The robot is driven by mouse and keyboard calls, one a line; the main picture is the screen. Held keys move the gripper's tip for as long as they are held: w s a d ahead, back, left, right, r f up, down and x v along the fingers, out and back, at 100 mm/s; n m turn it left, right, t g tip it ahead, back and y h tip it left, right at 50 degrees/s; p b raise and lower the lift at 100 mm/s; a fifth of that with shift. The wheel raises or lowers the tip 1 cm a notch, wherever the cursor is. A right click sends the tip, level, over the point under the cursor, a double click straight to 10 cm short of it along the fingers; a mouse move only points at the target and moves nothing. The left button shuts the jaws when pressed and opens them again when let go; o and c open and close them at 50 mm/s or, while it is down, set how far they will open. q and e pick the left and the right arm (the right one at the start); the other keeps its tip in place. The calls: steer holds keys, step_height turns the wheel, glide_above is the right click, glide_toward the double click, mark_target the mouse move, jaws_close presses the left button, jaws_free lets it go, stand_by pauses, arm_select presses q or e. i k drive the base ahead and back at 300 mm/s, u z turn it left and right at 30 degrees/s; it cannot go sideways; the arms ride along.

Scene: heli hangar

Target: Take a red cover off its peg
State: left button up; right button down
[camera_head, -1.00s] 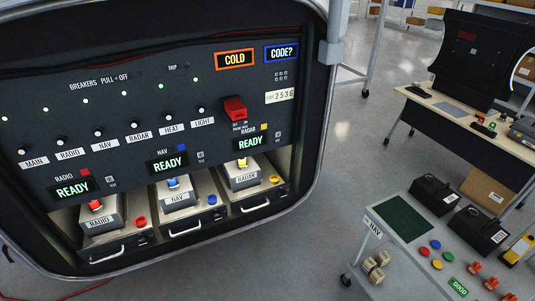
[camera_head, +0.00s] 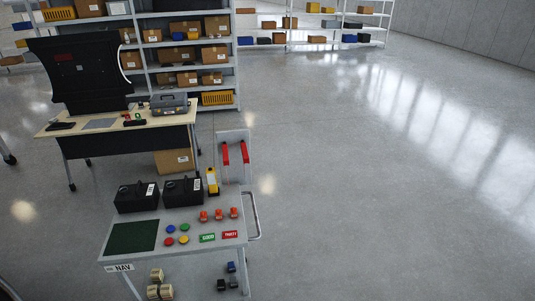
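Two long red covers (camera_head: 245,153) hang side by side on a pale upright panel (camera_head: 234,136) at the back right of the cart (camera_head: 205,195). The left one of the pair (camera_head: 226,154) hangs close beside it. The pegs are too small to make out. Several small red-orange pieces (camera_head: 218,215) stand in a row on the cart top; I cannot tell what they are. Neither of my grippers is in view.
Two black boxes (camera_head: 183,191), a yellow device (camera_head: 212,181), a green mat (camera_head: 132,236) and coloured discs (camera_head: 170,229) are on the cart. A desk (camera_head: 120,123) and shelves (camera_head: 190,50) stand behind. The floor (camera_head: 380,180) to the right is clear.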

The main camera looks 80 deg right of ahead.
mark_target(245, 155)
steer(key=z, duration=2.15)
steer(key=k, duration=0.4)
steer(key=z, duration=0.65)
steer(key=i, duration=1.5)
steer(key=u, duration=0.75)
steer(key=i, duration=0.7)
steer(key=u, duration=0.8)
